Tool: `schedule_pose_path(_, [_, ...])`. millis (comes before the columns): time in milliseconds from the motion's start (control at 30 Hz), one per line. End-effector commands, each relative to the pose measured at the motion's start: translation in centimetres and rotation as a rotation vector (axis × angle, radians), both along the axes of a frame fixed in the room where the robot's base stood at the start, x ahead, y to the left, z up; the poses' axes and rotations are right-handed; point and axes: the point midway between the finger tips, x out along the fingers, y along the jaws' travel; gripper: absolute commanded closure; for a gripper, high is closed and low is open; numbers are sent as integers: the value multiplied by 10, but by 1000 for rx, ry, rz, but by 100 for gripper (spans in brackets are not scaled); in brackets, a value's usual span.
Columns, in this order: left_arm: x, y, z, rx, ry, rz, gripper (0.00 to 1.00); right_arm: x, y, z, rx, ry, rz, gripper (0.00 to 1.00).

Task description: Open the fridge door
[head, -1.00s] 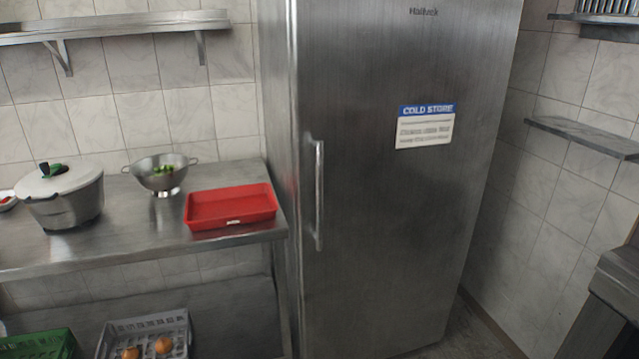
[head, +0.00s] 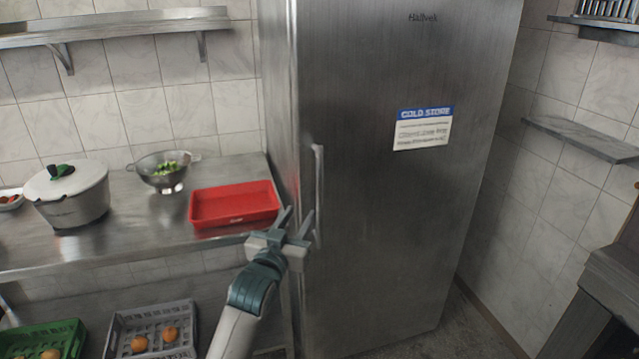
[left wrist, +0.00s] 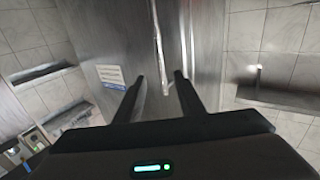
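The fridge (head: 390,210) is a tall steel cabinet with a "Cold Store" sign (head: 422,128). Its door is shut. The vertical bar handle (head: 319,175) is on the door's left side. My left gripper (head: 296,218) is open, in front of the lower part of the handle and slightly left of it. In the left wrist view, the fingers of the left gripper (left wrist: 159,76) are spread and the handle (left wrist: 160,45) shows beyond and between them. I cannot tell whether they touch it; no grip is visible. My right gripper is not in view.
A steel counter (head: 130,240) stands left of the fridge, with a red tray (head: 234,204), a colander (head: 163,170) and a lidded pot (head: 67,195). Crates (head: 150,330) sit below. A wall shelf (head: 580,137) is at right. The floor before the fridge looks clear.

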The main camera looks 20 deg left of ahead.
Motion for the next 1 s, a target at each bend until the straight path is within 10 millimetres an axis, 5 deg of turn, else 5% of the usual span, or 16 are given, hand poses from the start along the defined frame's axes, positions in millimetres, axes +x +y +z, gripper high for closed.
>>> schedule_pose_path(367, [17,0,1,0,1,0,64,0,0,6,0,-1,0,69])
schedule_pose_path(1000, [109,1,2,0,1,0,64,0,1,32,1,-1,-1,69])
